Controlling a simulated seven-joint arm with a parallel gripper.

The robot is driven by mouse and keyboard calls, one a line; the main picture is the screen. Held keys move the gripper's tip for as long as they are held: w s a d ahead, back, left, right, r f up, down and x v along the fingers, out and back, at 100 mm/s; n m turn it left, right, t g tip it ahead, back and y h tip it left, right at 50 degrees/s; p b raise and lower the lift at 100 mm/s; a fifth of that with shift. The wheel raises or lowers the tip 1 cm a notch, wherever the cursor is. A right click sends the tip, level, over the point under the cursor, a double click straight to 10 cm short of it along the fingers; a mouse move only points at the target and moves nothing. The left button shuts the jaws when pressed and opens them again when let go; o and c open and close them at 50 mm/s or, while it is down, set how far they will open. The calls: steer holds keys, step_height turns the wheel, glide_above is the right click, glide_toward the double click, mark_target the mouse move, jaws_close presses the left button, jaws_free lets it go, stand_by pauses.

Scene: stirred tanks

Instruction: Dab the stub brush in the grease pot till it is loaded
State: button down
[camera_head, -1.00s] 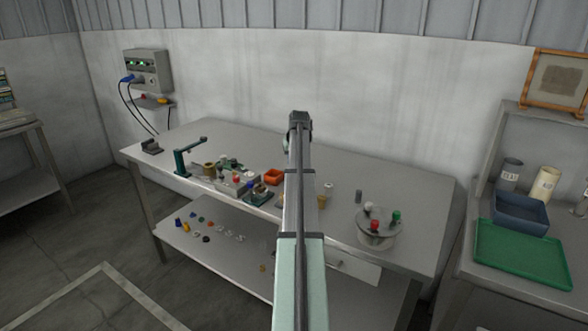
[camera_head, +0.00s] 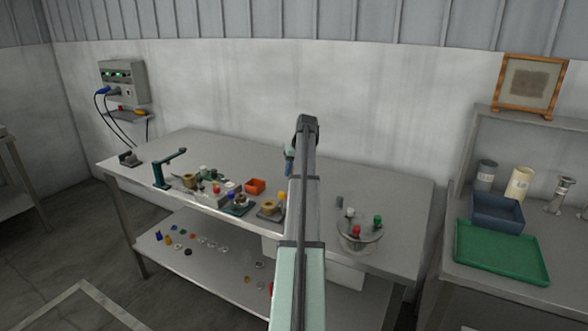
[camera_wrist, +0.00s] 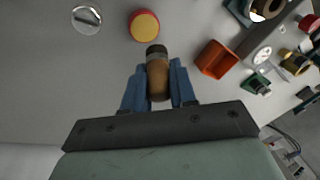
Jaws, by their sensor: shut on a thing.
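My gripper (camera_wrist: 157,70) has blue fingers and is shut on a short brown cylinder with a dark end, which looks like the stub brush (camera_wrist: 158,82). In the head view my gripper (camera_head: 289,163) is above the bench, mostly hidden behind my arm; the brush cannot be made out there.
A clear round dish (camera_wrist: 87,19) lies to the left. A green post with an arm (camera_head: 160,172) and a round stand with coloured knobs (camera_head: 359,235) are on the bench (camera_head: 400,205).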

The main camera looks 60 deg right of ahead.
steer(key=shift+f, duration=0.1)
steer(key=shift+f, duration=2.9)
steer(key=shift+f, duration=0.5)
steer(key=shift+r, duration=0.15)
steer(key=shift+r, duration=3.35)
steer(key=shift+w, duration=0.1)
